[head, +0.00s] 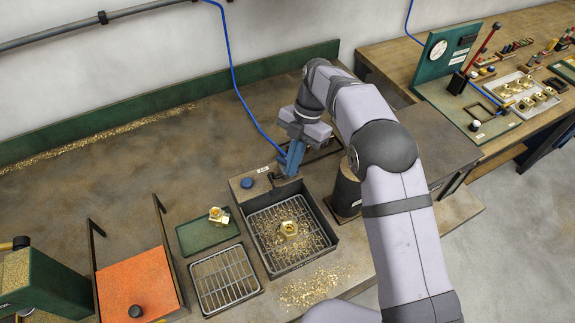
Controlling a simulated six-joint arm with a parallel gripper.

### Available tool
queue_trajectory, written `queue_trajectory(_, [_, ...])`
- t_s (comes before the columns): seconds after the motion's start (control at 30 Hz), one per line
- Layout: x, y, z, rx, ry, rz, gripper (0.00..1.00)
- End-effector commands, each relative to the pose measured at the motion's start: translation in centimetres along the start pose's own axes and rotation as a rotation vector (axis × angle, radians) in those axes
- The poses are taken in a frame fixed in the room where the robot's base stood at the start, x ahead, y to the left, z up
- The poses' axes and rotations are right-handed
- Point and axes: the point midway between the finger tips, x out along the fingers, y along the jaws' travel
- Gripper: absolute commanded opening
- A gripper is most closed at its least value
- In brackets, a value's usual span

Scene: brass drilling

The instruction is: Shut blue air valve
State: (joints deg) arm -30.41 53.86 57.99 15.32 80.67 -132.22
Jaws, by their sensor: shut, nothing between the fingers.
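A dark block with a white label stands at the back of a square dark tray (322,232). A round blue knob (247,183) sits on the left part of this block. A thin blue air hose (240,92) comes down the wall and ends near the block, partly behind my gripper. My gripper (289,172) has blue fingers and points down over the back edge of the tray, to the right of the blue knob. It is shut and empty. Whether its fingertips touch anything there is too small to tell. A small black fitting beside the fingertips is partly hidden.
A brass part (289,229) sits on the tray's grate among shavings. Left are a green pad (207,236) with another brass part, a wire rack (224,279) and an orange plate (138,286) between black bars. A dark cylinder (346,190) stands close right of my gripper.

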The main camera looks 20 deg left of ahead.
Motion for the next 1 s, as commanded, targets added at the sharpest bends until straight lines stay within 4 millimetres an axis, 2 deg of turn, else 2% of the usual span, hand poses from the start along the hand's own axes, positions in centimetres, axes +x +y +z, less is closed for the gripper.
queue_trajectory(0.6, [-0.6,-0.2,1.7,0.005,-0.002,0.001,0.0])
queue_trajectory(1.0, [-0.7,-0.3,1.8,0.005,-0.001,0.001,0.0])
